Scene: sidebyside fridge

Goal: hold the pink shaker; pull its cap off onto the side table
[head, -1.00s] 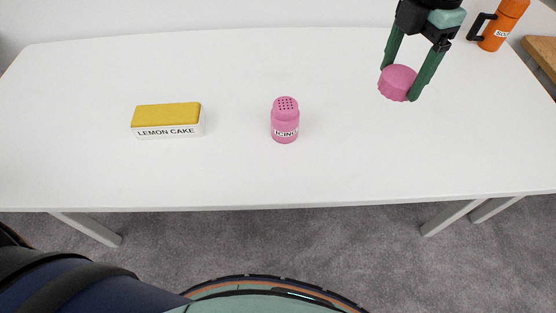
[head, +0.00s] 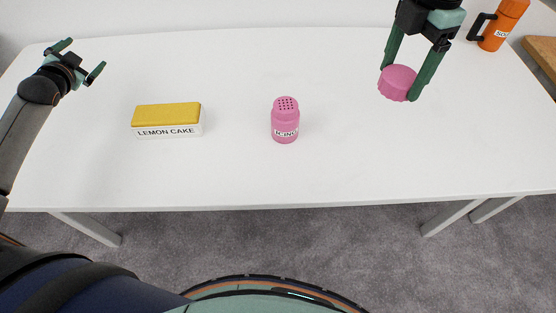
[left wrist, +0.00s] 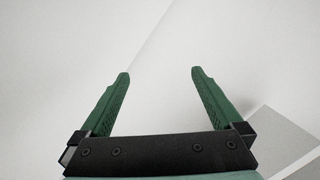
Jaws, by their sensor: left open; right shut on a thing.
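The pink shaker (head: 285,122) stands upright on the white table (head: 330,170), its holed top bare and a label on its front. The pink cap (head: 397,82) is off the shaker. My right gripper (head: 404,80) is shut on the cap, to the right of the shaker and apart from it. My left gripper (head: 84,58) is open and empty at the table's far left, well away from the shaker. In the left wrist view its two fingers (left wrist: 158,80) are spread with nothing between them.
A yellow-topped box labelled LEMON CAKE (head: 167,120) lies left of the shaker. An orange mug-like container with a black handle (head: 501,25) stands at the back right, near a wooden surface (head: 543,58). The table around the shaker is clear.

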